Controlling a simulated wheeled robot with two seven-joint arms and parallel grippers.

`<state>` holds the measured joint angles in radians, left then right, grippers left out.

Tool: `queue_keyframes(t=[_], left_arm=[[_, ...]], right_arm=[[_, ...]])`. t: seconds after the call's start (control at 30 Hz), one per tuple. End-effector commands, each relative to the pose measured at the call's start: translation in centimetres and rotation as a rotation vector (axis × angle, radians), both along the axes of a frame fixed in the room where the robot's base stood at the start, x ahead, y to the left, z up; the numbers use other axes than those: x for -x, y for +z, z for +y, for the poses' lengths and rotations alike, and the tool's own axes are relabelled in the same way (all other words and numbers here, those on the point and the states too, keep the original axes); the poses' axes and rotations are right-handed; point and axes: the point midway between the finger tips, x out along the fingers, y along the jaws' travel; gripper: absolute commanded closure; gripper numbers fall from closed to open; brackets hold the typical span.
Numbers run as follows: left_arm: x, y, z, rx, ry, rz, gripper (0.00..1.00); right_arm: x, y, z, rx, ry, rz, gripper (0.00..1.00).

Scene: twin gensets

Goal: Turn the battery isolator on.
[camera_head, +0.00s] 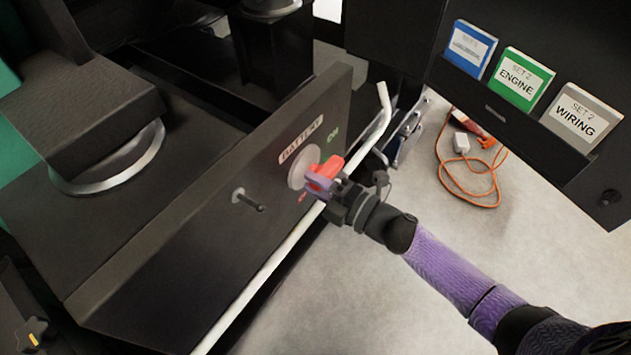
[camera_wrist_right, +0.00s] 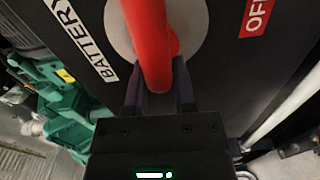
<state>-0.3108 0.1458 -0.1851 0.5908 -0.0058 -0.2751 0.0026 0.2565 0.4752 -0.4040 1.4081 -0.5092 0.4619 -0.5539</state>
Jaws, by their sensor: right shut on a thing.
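The battery isolator has a red handle (camera_head: 328,170) on a round pale plate (camera_head: 301,166), set in a dark panel (camera_head: 200,230). A "BATTERY" label (camera_head: 300,141) is above the plate, and a green "ON" mark (camera_head: 333,135) is to its upper right. In the right wrist view the red handle (camera_wrist_right: 150,45) runs out between the fingers, with a red "OFF" label (camera_wrist_right: 256,17) at upper right. My right gripper (camera_head: 322,182) is shut on the red handle; its fingers show in the wrist view (camera_wrist_right: 160,90). My left gripper is not in view.
A small black toggle lever (camera_head: 250,202) sticks out of the panel left of the isolator. A white rail (camera_head: 270,265) runs along the panel's lower edge. Folders (camera_head: 521,78) stand in a dark rack at upper right. An orange cable (camera_head: 470,180) lies on the open floor.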

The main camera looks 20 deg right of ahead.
Motion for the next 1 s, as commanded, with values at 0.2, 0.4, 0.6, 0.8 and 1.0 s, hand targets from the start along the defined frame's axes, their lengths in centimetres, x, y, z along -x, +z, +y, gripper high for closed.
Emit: queue_keyframes(t=[0.2,0.4,0.6,0.8,1.0], left_arm=[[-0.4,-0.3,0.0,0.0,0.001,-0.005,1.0],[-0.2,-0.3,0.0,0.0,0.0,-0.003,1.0],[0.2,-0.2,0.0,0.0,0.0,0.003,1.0],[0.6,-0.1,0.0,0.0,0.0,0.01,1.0],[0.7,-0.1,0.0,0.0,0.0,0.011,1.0]], right_arm=[[-0.1,-0.5,-0.4,0.061,-0.013,-0.033,1.0],[-0.1,-0.4,-0.5,0.081,-0.014,-0.049,1.0],[-0.2,-0.4,-0.5,0.085,-0.015,-0.054,1.0],[-0.2,-0.3,-0.6,0.085,-0.015,-0.055,0.65],[-0.2,-0.2,-0.4,0.081,-0.012,-0.057,0.32]])
